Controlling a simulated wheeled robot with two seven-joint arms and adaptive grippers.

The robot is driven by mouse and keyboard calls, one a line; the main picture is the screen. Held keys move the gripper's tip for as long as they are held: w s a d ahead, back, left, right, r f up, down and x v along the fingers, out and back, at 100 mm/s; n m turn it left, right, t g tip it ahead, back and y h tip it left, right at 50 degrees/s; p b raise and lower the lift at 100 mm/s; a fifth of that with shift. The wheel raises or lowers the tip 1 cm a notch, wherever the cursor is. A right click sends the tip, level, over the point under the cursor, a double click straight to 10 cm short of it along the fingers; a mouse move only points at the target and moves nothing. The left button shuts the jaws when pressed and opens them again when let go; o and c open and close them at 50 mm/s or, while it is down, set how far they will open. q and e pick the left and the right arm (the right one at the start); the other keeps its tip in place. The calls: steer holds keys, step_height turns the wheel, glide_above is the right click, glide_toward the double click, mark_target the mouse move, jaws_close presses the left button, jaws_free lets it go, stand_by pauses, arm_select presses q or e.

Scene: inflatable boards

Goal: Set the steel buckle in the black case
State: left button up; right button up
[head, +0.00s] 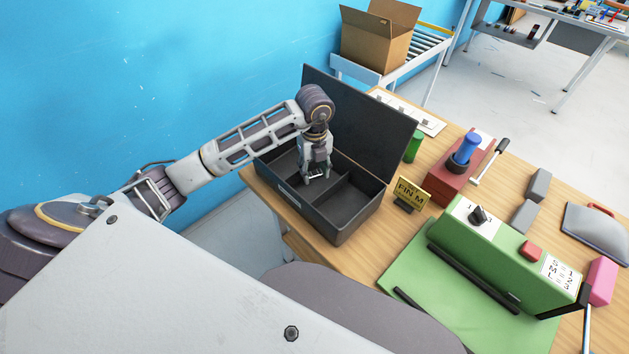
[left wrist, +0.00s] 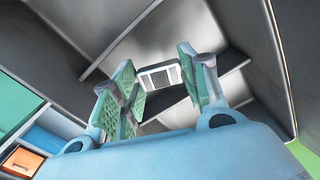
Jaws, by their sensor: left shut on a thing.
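The black case (head: 318,221) stands open on the wooden table, its lid (head: 372,122) raised at the back. Dividers split its inside into compartments. My left gripper (head: 316,174) reaches down into the case from above, close to a divider. In the left wrist view, it is shut on the steel buckle (left wrist: 160,76), a small light metal frame with a slotted face, between its green finger pads. The compartments and dividers (left wrist: 121,38) show behind the buckle. I cannot tell whether the buckle touches the case floor. My right gripper is not in view.
Right of the case are a yellow sign (head: 412,191), a red block with a blue knob (head: 455,180), a green cylinder (head: 413,147) and a green machine (head: 500,262) on a green mat. A blue wall stands behind on the left. A cardboard box (head: 375,40) sits farther back.

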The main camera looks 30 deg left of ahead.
mark_target(315, 173)
arm_select(q)
steer(key=shift+f, duration=0.9)
step_height(315, 173, down, 2)
steer(key=shift+f, duration=0.85)
steer(key=o, duration=0.9)
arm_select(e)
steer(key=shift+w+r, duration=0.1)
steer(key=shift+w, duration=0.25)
